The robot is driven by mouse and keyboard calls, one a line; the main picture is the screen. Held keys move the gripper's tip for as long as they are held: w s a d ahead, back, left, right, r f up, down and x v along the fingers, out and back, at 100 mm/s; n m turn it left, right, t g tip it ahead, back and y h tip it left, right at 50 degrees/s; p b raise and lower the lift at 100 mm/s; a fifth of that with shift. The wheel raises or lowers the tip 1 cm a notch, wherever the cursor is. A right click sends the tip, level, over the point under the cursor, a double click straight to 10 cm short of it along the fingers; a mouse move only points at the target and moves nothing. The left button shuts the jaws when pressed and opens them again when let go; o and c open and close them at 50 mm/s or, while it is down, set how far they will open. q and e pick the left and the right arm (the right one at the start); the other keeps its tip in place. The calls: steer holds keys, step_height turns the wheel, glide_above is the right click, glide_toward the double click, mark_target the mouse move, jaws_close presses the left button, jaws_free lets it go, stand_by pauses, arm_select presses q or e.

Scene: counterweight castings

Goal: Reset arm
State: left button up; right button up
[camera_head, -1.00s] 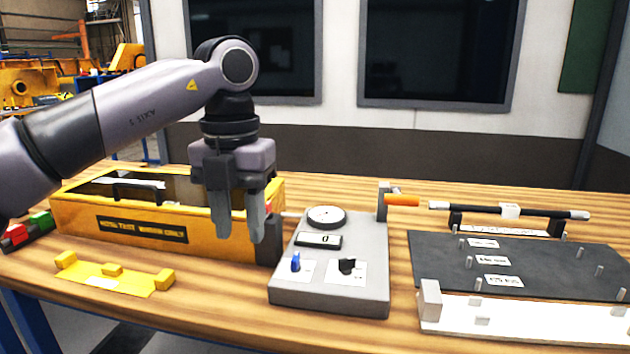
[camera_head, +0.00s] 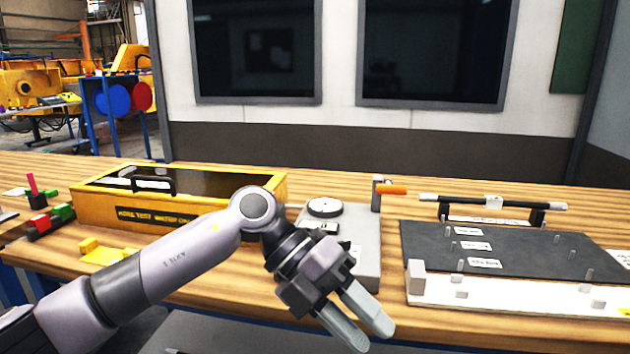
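My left arm comes in from the lower left in the head view. Its gripper (camera_head: 357,325) points down and to the right, in front of the table's front edge. Its two fingers are apart with a gap between them, and nothing shows between them. The arm and gripper cover part of the grey test device (camera_head: 368,245) and the front of the yellow box (camera_head: 95,207). My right gripper is not in view.
A wooden table (camera_head: 330,296) spans the view. A dark panel (camera_head: 520,248) with pegs, a white strip (camera_head: 525,296) and a black rod (camera_head: 460,201) on a stand are on the right. A yellow plate (camera_head: 105,254) and red and green blocks (camera_head: 38,225) are left.

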arm_select(q)
steer(key=s+d+r+n+g+h, duration=0.1)
steer(key=s+d+n+h, duration=0.1)
steer(key=d+h, duration=0.3)
steer(key=w+a+f+n+t+y+p, duration=0.1)
steer(key=w+a+f+n+t+y, duration=0.15)
steer(key=a+f+n+t, duration=0.85)
steer(key=w+a+f+n+t+y+p, duration=0.1)
steer(key=w+a+f+n+t+p, duration=0.35)
steer(key=n+t, duration=1.15)
steer(key=s+a+f+n+g+y+b, duration=0.2)
steer(key=s+a+f+n+g+y, duration=0.7)
steer(key=s+a+f, duration=0.6)
steer(key=s+f+g, duration=0.1)
steer(key=s+f, duration=0.1)
steer(key=s, duration=0.1)
steer(key=shift+a+n, duration=0.15)
steer(key=shift+n, duration=0.25)
steer(key=shift+o, duration=0.2)
steer(key=shift+f, duration=0.1)
